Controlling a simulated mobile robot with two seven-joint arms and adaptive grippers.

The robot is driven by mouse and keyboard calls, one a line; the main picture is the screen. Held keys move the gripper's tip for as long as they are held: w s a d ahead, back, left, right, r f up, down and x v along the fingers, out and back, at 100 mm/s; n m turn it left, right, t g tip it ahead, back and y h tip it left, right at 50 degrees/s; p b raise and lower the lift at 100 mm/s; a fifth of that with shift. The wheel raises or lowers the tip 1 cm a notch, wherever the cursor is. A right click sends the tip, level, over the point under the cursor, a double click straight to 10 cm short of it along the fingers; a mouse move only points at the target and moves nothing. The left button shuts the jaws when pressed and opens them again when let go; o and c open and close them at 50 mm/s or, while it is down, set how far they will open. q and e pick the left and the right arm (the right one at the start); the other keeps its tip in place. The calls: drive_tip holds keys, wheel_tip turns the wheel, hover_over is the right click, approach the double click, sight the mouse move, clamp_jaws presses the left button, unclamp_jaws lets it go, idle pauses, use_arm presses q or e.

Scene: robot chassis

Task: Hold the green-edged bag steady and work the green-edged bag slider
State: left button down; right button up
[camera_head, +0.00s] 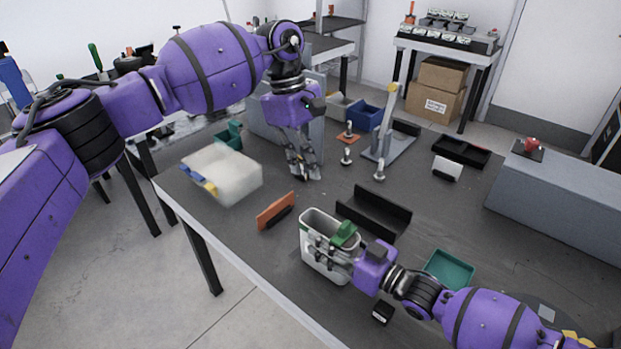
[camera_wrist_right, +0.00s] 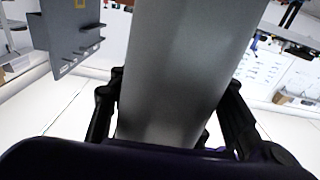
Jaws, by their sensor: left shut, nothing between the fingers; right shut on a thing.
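A pale grey, upright, open-topped holder (camera_head: 318,265) stands near the table's front edge, with a green piece (camera_head: 345,233) at its top right; I cannot tell whether these are the green-edged bag and its slider. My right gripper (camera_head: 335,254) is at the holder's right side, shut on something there. In the right wrist view a broad grey surface (camera_wrist_right: 185,70) fills the space between my right fingers. My left gripper (camera_head: 306,170) is shut and empty, low over the table further back, apart from the holder. A cloudy white bag (camera_head: 230,175) with a yellow and blue edge lies at the left.
An orange-and-black piece (camera_head: 276,211) lies left of the holder. A black angled channel (camera_head: 375,212) lies behind it. A green tray (camera_head: 450,269) is to the right. A grey stand (camera_head: 385,140) and small upright pegs stand behind. Clear table lies at centre right.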

sight(355, 255)
use_arm(q)
drive_tip(key=shift+r, duration=0.2)
use_arm(e)
drive_tip(key=shift+s+f, duration=0.1)
drive_tip(key=shift+f, duration=0.15)
drive_tip(key=o, duration=1.3)
drive_tip(key=shift+r, duration=0.15)
drive_tip(key=shift+d, duration=0.1)
drive_tip(key=shift+v, duration=0.95)
use_arm(q)
drive_tip(key=shift+s+d+p+v, duration=0.15)
drive_tip(key=shift+p+v, duration=0.1)
drive_tip(key=shift+v, duration=0.5)
drive_tip(key=shift+s+d+p+v, duration=0.15)
drive_tip(key=shift+p+v, duration=0.15)
drive_tip(key=shift+v, duration=0.4)
drive_tip(key=shift+d+p+v, duration=0.1)
drive_tip(key=shift+p+v, duration=0.15)
drive_tip(key=shift+v, duration=0.5)
use_arm(e)
drive_tip(key=shift+v, duration=3.9)
